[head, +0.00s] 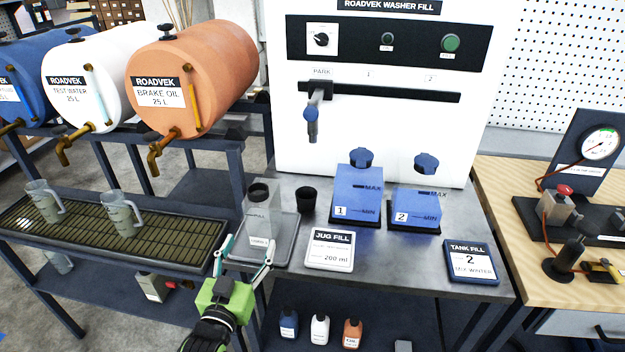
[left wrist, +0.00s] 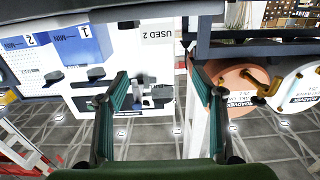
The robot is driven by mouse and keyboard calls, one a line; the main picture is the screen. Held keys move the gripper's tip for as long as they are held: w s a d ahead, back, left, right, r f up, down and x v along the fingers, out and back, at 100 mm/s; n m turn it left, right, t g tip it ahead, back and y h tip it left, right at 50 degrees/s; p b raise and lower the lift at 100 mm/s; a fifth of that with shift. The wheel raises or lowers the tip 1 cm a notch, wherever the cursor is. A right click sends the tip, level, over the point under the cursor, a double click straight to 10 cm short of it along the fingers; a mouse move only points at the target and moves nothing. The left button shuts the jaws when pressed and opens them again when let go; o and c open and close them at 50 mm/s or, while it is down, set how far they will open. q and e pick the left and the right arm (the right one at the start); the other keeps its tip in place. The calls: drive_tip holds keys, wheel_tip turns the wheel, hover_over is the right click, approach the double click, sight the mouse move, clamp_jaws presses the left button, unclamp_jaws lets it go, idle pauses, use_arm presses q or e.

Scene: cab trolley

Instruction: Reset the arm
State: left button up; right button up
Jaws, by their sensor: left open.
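My left gripper (head: 246,254) is open, its two fingers spread in front of a clear container (head: 259,218) with a dark cap. The container stands on a grey tray (head: 285,252) at the left of the washer-fill bench. I cannot tell whether the fingers touch it. In the left wrist view my gripper (left wrist: 156,75) is also open, with nothing gripped between the fingertips. A white label reading USED 2 (left wrist: 158,42) shows just beyond them. My right gripper is out of view.
A black cup (head: 306,200), a JUG FILL sign (head: 330,250) and blue tanks (head: 358,193) (head: 416,209) stand to the right. Small bottles (head: 320,328) sit on the shelf below.

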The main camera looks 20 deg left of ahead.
use_arm(q)
drive_tip(key=s+d+f+m+g+h, duration=0.2)
drive_tip(key=s+d+f+g+h, duration=0.1)
drive_tip(key=s+d+f+g, duration=0.5)
drive_tip(key=s+d+f+m+g+h, duration=0.1)
drive_tip(key=s+d+f+g, duration=0.2)
drive_tip(key=s, duration=0.4)
drive_tip(key=s+d+f+m+g, duration=0.2)
drive_tip(key=s+d+g, duration=0.15)
drive_tip(key=s, duration=0.45)
wheel_tip(320, 180, down, 28)
drive_tip(key=s, duration=0.2)
drive_tip(key=s+a+f+g, duration=0.2)
drive_tip(key=s+a+f, duration=0.1)
drive_tip(key=s+f, duration=1.1)
drive_tip(key=shift+s+f, duration=0.4)
drive_tip(key=shift+s, duration=0.85)
